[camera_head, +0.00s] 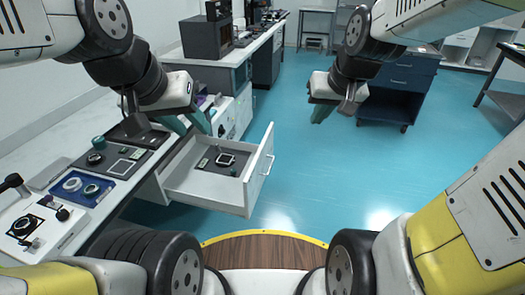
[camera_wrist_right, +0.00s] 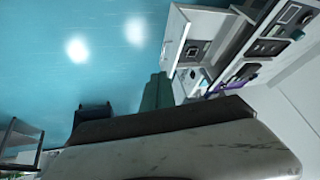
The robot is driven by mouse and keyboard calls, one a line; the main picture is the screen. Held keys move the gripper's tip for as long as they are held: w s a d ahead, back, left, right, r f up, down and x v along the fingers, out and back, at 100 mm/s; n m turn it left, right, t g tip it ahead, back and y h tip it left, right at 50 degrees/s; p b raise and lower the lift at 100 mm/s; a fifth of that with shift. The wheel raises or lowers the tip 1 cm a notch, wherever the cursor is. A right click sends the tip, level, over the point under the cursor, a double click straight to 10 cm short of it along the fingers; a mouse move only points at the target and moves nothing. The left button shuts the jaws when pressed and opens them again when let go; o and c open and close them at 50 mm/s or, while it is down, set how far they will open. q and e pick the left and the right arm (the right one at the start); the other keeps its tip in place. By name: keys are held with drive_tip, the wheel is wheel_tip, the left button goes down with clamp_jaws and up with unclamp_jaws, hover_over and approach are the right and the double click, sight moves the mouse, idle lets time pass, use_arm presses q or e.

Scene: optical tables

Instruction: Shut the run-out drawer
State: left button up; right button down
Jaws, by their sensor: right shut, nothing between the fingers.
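The run-out drawer (camera_head: 210,186) stands pulled out from the white bench. Its front panel (camera_head: 257,178) with a handle (camera_head: 268,164) faces right over the blue floor. In it lie a dark mat with a square-framed part (camera_head: 226,159) and a small item. The drawer also shows in the right wrist view (camera_wrist_right: 177,40). My left gripper (camera_head: 187,122) is open and empty over the bench edge, behind the drawer's left end. My right gripper (camera_head: 322,112) is shut and empty, in the air beyond and right of the drawer front, apart from it. Its teal fingers show in the right wrist view (camera_wrist_right: 157,92).
The bench top left of the drawer holds a blue tray (camera_head: 82,188), dark mats with optical parts and a black-based device (camera_head: 28,226). A dark blue cabinet on casters (camera_head: 400,85) stands at the back right. The floor right of the drawer is clear.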

drive_tip(key=w+f, duration=0.6)
drive_tip(key=m+y, duration=0.2)
drive_tip(key=m, duration=0.1)
approach(257, 174)
wheel_tip(257, 174, down, 4)
drive_tip(key=w+d, duration=0.2)
drive_tip(key=d, duration=0.1)
drive_tip(key=shift+w+a+f, duration=0.1)
drive_tip(key=shift+w+a, duration=0.1)
drive_tip(key=shift+a, duration=0.85)
drive_tip(key=shift+w+a+f, duration=0.1)
drive_tip(key=shift+w+a, duration=0.05)
drive_tip(key=shift+a, duration=0.9)
drive_tip(key=shift+a, duration=0.1)
